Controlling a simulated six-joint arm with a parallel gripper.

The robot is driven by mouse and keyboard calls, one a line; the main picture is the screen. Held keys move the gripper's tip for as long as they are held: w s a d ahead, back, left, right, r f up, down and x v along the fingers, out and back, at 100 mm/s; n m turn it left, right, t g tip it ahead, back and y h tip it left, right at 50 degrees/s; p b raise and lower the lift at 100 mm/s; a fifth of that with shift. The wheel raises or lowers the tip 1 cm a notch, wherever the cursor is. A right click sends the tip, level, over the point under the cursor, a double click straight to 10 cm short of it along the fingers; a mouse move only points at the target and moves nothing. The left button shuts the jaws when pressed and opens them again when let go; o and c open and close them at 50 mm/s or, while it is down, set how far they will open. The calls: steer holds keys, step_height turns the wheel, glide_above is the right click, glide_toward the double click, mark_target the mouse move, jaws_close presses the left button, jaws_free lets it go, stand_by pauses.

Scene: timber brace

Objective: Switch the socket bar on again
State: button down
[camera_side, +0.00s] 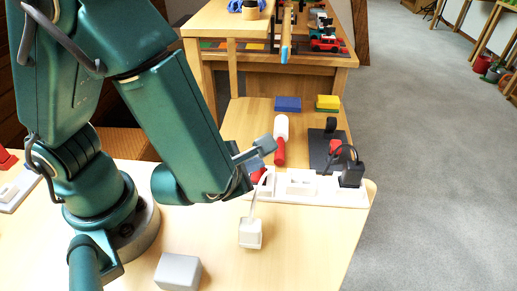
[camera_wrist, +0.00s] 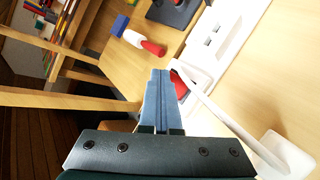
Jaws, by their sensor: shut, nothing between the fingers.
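The white socket bar (camera_side: 335,195) lies on the wooden table, and it also shows in the wrist view (camera_wrist: 232,30). A red switch (camera_wrist: 180,86) sits at its near end in the wrist view; it shows as a red patch (camera_side: 258,175) in the side view. A white strip, perhaps a cable, runs from that end to a white block (camera_side: 250,234). My gripper (camera_side: 256,161) is shut and empty above the switch end. In the wrist view its fingertips (camera_wrist: 160,73) appear just beside the switch; I cannot tell whether they touch it.
A black plug (camera_side: 351,174) with a dark cable stands in the bar's right end. Behind the bar lie a red-and-white cylindrical tool (camera_side: 280,140) and a dark board (camera_side: 322,148). A grey block (camera_side: 178,271) is in front. The table's front right is clear.

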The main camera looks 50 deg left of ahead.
mark_target(254, 177)
stand_by(0.3)
steer(key=shift+d+r, duration=0.1)
steer(key=shift+r, duration=0.6)
steer(key=shift+s+d+r, duration=0.1)
steer(key=shift+s+r, duration=0.05)
steer(key=shift+r, duration=1.1)
steer(key=shift+s+d+r, duration=0.1)
steer(key=shift+s+r, duration=0.05)
steer(key=shift+r, duration=1.1)
